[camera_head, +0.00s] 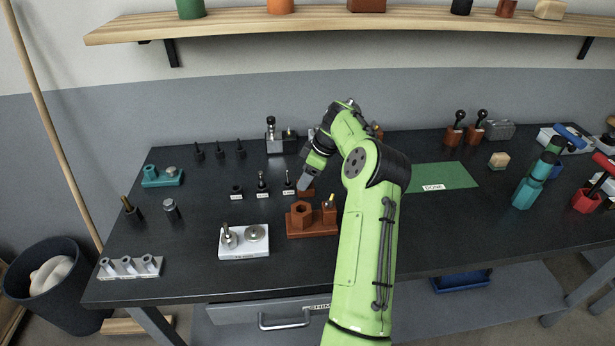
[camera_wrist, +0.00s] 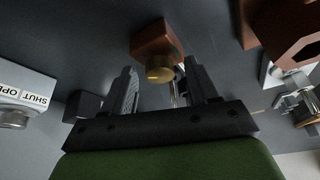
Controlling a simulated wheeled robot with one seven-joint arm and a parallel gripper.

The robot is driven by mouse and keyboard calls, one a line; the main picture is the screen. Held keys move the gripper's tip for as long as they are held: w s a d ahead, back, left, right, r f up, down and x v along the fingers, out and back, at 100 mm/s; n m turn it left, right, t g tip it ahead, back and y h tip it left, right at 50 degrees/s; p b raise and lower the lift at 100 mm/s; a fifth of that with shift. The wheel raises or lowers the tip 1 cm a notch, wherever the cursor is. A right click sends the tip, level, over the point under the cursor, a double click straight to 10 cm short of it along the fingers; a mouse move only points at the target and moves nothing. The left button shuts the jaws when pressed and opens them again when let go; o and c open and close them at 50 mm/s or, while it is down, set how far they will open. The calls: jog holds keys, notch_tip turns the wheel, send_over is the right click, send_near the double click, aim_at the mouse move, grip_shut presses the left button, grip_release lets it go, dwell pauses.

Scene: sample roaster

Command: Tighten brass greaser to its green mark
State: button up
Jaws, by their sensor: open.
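The brass greaser (camera_wrist: 160,68) is a round brass cap on the face of a small red-brown block (camera_wrist: 152,40) in the wrist view. A thin green mark shows on the block beside the cap. My gripper (camera_wrist: 160,88) is open, and the cap appears between its two fingers, with the block beyond the fingertips. I cannot tell whether either finger touches the cap.
A larger red-brown fixture (camera_head: 313,231) with a hexagonal piece stands just in front of my gripper. A white tray (camera_head: 244,253) with metal parts is to its left. Small black tools (camera_head: 262,187) stand close by on the left. A green mat (camera_head: 443,177) marked DONE lies right.

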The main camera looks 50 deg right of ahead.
jog(key=c, duration=1)
jog(key=shift+c, duration=0.2)
